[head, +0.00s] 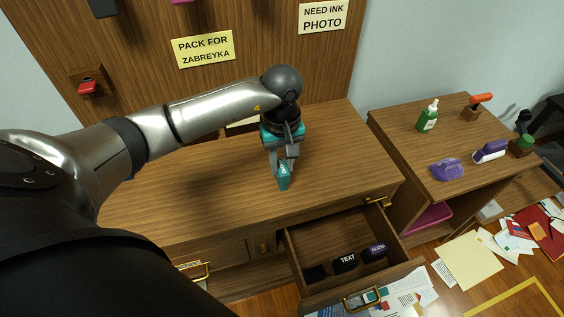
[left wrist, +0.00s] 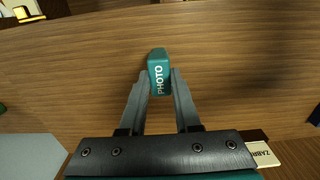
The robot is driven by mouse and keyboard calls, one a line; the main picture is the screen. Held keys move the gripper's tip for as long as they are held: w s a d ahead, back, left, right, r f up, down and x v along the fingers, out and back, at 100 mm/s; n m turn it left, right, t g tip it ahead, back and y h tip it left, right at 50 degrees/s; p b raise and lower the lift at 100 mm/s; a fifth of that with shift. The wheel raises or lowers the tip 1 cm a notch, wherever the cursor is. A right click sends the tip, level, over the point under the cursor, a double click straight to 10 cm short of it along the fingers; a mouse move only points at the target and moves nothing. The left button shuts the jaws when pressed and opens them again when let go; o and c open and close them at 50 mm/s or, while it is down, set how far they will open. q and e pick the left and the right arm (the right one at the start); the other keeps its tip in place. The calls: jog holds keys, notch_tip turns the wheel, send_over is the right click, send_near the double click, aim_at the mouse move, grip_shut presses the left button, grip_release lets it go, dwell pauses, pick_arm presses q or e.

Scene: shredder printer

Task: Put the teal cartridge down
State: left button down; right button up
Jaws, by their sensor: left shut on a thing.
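The teal cartridge (head: 284,178) is held between the fingers of my left gripper (head: 284,166), at the front part of the wooden desk top (head: 190,196). In the left wrist view, the cartridge (left wrist: 159,73) carries the word PHOTO and sits between the two grey fingertips (left wrist: 158,82). Wood fills the space around it. I cannot tell whether its lower end touches the desk. My right gripper does not show.
Below, an open drawer (head: 312,235) holds dark cartridges, marked TEXT (head: 346,261) and GLOSS (head: 375,251). A right-hand table carries a green bottle (head: 427,117), a purple object (head: 446,169) and an orange-topped tool (head: 480,99). Papers litter the floor. The desk's left side looks clear.

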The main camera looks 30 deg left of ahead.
aim_at(282, 167)
pick_arm(q)
jog(key=c, duration=0.6)
grip_release()
jog(key=shift+r+p, duration=0.2)
jog(key=shift+p, duration=0.15)
notch_tip(282, 167, up, 12)
jog(key=shift+f+p, duration=0.1)
jog(key=shift+p, duration=0.45)
